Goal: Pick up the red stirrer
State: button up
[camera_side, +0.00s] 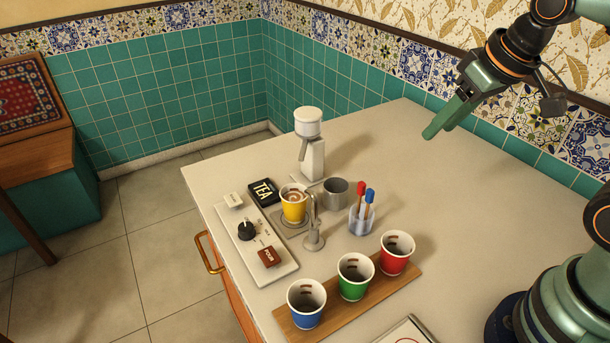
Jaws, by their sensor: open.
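The red stirrer (361,190) stands upright in a small clear holder (360,222) on the counter, its red top leaning slightly left. A blue-topped stirrer (369,195) stands beside it on the right in the same holder. The lower ends of both are seen only dimly through the holder. My gripper (433,132) hangs above the counter at the upper right, well up and to the right of the stirrers, touching nothing. It is open and empty; from this side its green fingers largely overlap.
A metal cup (336,193) stands left of the holder, near a metal spout (313,238) and a yellow cup (293,206). Blue (307,318), green (355,290) and red (397,267) cups stand on a wooden board (378,304) in front.

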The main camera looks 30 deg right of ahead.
jog(key=w+a+f+g, duration=0.2)
jog(key=w+a+g, duration=0.1)
jog(key=w, duration=0.2)
jog(key=g, duration=0.2)
send_over(361, 194)
jog(key=w, duration=0.1)
notch_tip(361, 194, down, 6)
jog(key=shift+r, duration=0.15)
notch_tip(361, 194, down, 7)
jog(key=shift+s+d+f, duration=0.1)
jog(key=shift+d+f, duration=0.05)
jog(key=shift+f, duration=1.15)
jog(key=shift+s+d+f, duration=0.1)
jog(key=shift+f, duration=1.2)
grip_shut()
